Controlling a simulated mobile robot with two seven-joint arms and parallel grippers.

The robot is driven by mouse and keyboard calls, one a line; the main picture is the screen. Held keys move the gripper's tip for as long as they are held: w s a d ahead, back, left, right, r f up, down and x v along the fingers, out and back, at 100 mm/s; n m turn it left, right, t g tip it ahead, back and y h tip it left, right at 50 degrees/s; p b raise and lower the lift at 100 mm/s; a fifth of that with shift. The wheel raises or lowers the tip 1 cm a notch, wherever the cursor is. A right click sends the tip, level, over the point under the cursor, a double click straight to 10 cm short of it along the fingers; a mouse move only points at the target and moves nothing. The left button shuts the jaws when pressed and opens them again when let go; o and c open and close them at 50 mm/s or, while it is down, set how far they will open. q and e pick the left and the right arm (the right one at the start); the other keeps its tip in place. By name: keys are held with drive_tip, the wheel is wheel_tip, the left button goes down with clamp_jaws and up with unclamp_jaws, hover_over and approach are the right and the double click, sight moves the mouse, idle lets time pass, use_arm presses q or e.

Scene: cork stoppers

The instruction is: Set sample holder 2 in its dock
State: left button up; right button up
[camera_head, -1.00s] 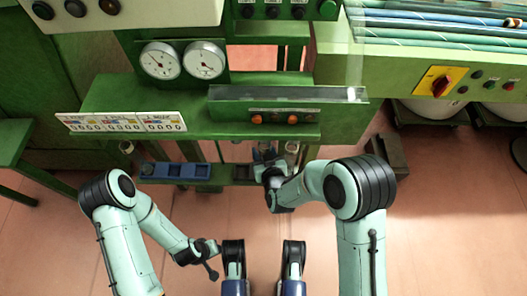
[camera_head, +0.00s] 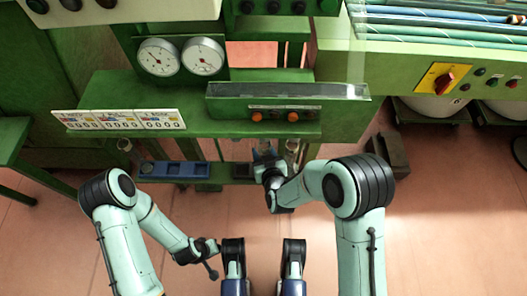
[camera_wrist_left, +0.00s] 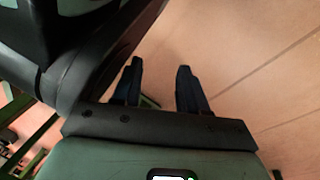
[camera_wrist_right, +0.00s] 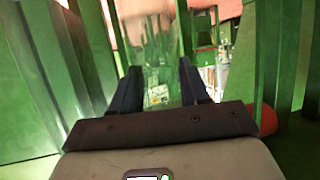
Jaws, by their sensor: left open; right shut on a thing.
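My right gripper (camera_head: 264,150) reaches under the front of the green machine, at the lower shelf. In the right wrist view its fingers (camera_wrist_right: 158,85) are shut on a see-through, greenish thing (camera_wrist_right: 158,60) whose outline is hard to make out. It may be a sample holder; I can read no number on it. My left gripper (camera_head: 212,270) hangs low beside my base. In the left wrist view its fingers (camera_wrist_left: 158,85) are open and empty over the floor. I cannot tell which part is the dock.
A blue tray (camera_head: 172,169) and a darker piece (camera_head: 242,171) lie on the lower shelf, left of my right gripper. A green ledge with labels (camera_head: 118,119) and a clear-fronted box (camera_head: 288,92) overhang them. The pink floor in front is free.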

drive_tip(key=o, duration=1.1)
drive_tip(key=shift+o, duration=0.2)
use_arm(q)
drive_tip(key=s+g, duration=0.1)
drive_tip(key=s, duration=0.3)
drive_tip(key=w+r+t+p, duration=0.2)
drive_tip(key=w+r+p, duration=0.1)
drive_tip(key=w, duration=0.3)
drive_tip(key=shift+w+d+r+p, duration=0.2)
drive_tip(key=shift+w+r+p, duration=0.1)
drive_tip(key=shift+r, duration=0.4)
use_arm(e)
drive_tip(key=v, duration=1.3)
drive_tip(key=shift+s, duration=0.15)
drive_tip(key=shift+d, duration=0.1)
